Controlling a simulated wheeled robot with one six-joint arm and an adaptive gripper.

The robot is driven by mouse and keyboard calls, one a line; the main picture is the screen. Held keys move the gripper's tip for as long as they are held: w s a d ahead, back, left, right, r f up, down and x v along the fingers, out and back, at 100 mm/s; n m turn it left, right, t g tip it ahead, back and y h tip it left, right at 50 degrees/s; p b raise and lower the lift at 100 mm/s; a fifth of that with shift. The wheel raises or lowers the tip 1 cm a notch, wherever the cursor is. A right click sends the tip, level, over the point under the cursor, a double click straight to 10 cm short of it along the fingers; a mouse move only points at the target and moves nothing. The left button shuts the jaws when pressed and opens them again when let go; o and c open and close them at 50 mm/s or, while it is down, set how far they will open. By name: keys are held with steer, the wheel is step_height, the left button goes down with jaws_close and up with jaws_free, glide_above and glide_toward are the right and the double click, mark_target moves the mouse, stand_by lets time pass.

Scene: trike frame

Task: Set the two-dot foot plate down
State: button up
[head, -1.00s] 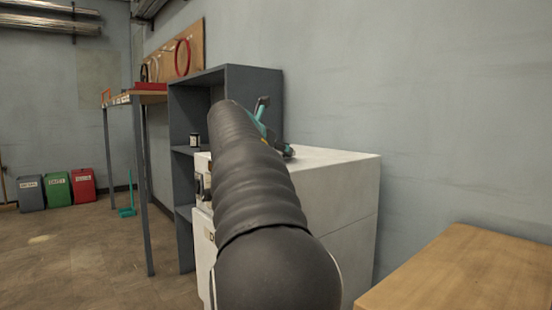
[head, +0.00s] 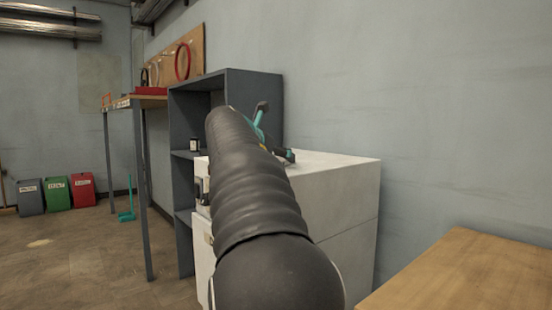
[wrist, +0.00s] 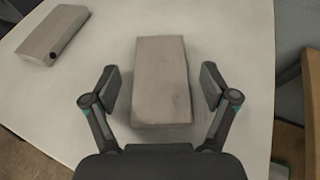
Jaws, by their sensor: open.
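A grey-brown block-like plate (wrist: 160,62) lies on a white top (wrist: 105,55) in the wrist view. My gripper (wrist: 162,88) is open, with one finger on each side of this plate and a visible gap on both sides. No dots can be made out on it, so I cannot tell whether it is the two-dot foot plate. A second similar plate (wrist: 53,34) lies apart at the upper left, with one dark round spot on its near side face. In the head view my arm hides the plates and most of the gripper.
The white cabinet (head: 335,195) stands against the wall, beside a grey shelf unit (head: 255,95). A wooden table (head: 470,275) is at the lower right. Grey, green (head: 57,193) and red bins stand at the far left, with open floor before them.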

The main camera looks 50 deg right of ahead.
steer(key=v, duration=1.1)
steer(key=shift+s+a+p, duration=0.1)
steer(key=shift+a+p, duration=0.1)
steer(key=shift+p, duration=0.15)
steer(key=shift+s, duration=0.1)
